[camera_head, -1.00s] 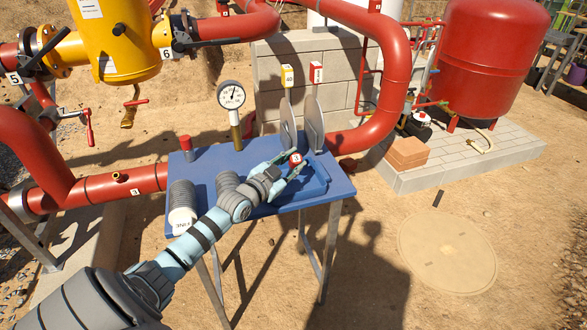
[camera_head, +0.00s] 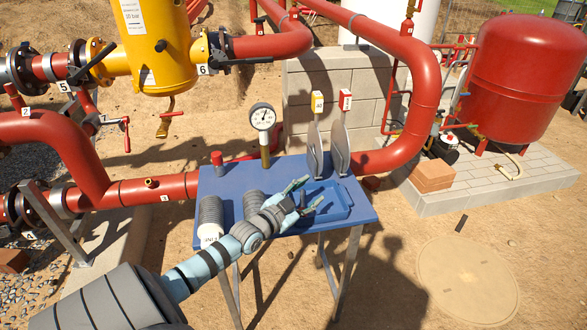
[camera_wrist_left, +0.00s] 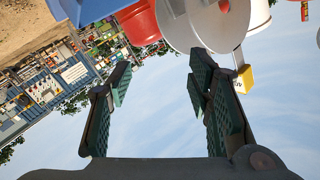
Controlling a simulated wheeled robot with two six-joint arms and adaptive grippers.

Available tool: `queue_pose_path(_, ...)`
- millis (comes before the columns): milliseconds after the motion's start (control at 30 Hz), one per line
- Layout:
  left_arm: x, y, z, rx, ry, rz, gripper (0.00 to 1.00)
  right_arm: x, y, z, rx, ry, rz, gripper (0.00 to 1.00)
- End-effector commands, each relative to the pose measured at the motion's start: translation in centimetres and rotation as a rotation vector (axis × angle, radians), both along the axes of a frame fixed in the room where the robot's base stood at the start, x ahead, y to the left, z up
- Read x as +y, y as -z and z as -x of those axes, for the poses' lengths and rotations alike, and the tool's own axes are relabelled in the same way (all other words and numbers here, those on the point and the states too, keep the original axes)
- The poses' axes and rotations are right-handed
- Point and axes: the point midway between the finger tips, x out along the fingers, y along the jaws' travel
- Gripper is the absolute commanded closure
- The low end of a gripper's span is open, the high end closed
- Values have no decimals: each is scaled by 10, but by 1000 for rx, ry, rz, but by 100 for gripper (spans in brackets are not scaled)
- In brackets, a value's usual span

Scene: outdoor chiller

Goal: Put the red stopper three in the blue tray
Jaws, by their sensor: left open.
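My left gripper (camera_head: 302,197) is open above the left part of the blue tray (camera_head: 343,213), with nothing seen between its fingers. In the left wrist view its fingers (camera_wrist_left: 160,95) are spread against the sky. The tray lies on the right part of the blue table (camera_head: 240,178). No red stopper marked three shows clearly now; my gripper and forearm hide part of the tray. A red stopper (camera_head: 217,159) stands upright at the table's back left; I cannot read a number on it. My right gripper is not in view.
Two upright grey discs with tags, one yellow (camera_head: 317,101) and one red (camera_head: 345,100), stand behind the tray. A pressure gauge (camera_head: 262,117) stands left of them. Grey ribbed cylinders (camera_head: 210,212) stand by my forearm. Red pipes (camera_head: 425,95) run behind the table.

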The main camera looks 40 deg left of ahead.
Motion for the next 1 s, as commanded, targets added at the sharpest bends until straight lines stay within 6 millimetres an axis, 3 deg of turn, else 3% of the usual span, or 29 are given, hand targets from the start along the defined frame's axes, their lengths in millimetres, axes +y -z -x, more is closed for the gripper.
queue_pose_path(33,-1,-11,8,4,3,3,54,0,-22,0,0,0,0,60)
queue_pose_path(267,-3,-13,50,3,5,5,54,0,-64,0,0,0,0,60)
queue_pose_path(467,-4,-9,75,1,6,4,54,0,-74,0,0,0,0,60)
queue_pose_path(733,-7,-8,77,-2,9,9,54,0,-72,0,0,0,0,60)
queue_pose_path(867,-42,-19,72,-26,48,59,54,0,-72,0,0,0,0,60)
queue_pose_path(1000,-107,-47,67,-65,106,158,54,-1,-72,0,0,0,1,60)
